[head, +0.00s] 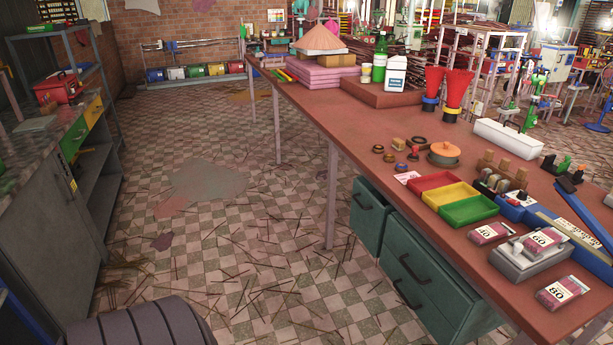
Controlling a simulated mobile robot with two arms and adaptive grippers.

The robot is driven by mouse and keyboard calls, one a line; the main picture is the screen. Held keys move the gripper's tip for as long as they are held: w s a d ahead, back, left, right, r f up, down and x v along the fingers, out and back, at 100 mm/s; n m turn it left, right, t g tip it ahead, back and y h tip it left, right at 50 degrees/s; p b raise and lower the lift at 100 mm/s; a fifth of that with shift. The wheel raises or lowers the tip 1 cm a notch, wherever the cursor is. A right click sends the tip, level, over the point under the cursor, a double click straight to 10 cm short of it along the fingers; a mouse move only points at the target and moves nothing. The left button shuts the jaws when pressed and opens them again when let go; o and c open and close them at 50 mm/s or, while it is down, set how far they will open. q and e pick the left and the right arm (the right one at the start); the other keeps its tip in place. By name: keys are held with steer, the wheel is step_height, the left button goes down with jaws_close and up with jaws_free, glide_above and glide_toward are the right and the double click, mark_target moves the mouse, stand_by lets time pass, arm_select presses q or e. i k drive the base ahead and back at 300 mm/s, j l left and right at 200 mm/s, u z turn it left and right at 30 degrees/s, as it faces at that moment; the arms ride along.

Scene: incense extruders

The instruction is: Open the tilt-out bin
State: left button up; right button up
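I cannot tell for sure which front is the tilt-out bin. Under the right-hand table, a dark green front (368,217) with a dark handle sits beside a wider green unit (420,283), also with dark handles. All these fronts look closed, though the angle makes this hard to judge. Neither of my grippers is in view.
The long red-brown table (345,135) carries trays, red funnels, bottles and small boxes. Red, yellow and green trays (468,210) lie near its front edge. The checkered floor (215,240) between the table and the left workbench (45,135) is open, with scattered thin sticks.

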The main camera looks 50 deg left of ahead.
mark_target(376, 214)
steer(key=u, duration=1.25)
steer(key=i+j, duration=0.35)
